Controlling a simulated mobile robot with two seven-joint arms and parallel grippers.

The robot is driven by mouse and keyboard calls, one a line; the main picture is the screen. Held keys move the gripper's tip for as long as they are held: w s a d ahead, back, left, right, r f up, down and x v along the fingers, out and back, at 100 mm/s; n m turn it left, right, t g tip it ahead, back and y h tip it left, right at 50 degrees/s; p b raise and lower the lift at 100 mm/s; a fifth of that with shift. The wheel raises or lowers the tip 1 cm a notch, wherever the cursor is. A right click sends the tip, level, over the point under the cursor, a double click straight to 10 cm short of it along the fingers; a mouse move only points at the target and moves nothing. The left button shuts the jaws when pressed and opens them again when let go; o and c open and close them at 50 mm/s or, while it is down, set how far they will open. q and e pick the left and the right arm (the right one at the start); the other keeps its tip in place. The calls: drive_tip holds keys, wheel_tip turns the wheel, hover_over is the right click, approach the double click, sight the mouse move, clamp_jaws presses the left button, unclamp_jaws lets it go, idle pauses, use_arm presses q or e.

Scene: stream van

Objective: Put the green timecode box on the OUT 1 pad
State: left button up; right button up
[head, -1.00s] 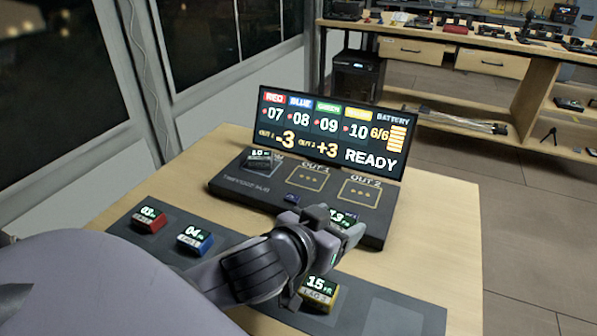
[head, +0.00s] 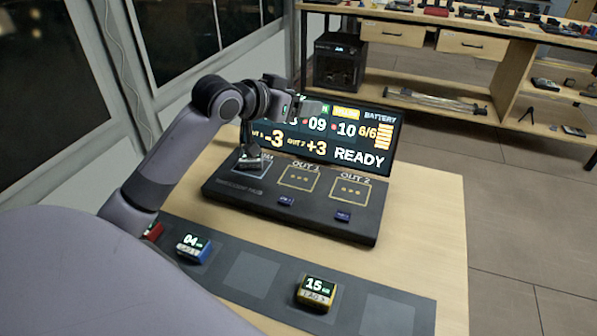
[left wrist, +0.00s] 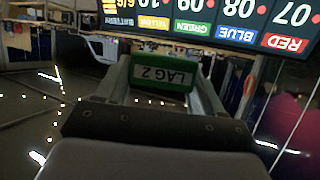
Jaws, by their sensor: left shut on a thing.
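The green timecode box (left wrist: 165,76), with LAG 2 on its label, sits between the fingers of my left gripper (left wrist: 160,90) in the left wrist view. In the head view my left gripper (head: 300,108) is shut on it, raised in front of the upper part of the display. The box is mostly hidden there. The OUT 1 pad (head: 299,177) is a bare, yellow-outlined square on the black timecode hub (head: 240,197), below and in front of the gripper. My right gripper is not in view.
A dark box (head: 252,160) occupies the hub's left pad. OUT 2 (head: 352,189) is bare. The display (head: 360,157) reads READY behind the hub. Red (head: 153,231), blue (head: 193,249) and yellow (head: 316,292) boxes sit on the front strip, with an empty slot (head: 251,275) between blue and yellow.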

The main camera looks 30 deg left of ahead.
sight(298, 179)
use_arm(q)
wheel_tip(298, 179, down, 18)
drive_tip(key=shift+r+b, duration=0.15)
drive_tip(key=shift+b, duration=0.8)
drive_tip(key=o, duration=1.1)
drive_tip(key=shift+r, duration=0.1)
drive_tip(key=p+v, duration=0.1)
drive_tip(key=v, duration=1.1)
drive_tip(key=shift+s, duration=0.1)
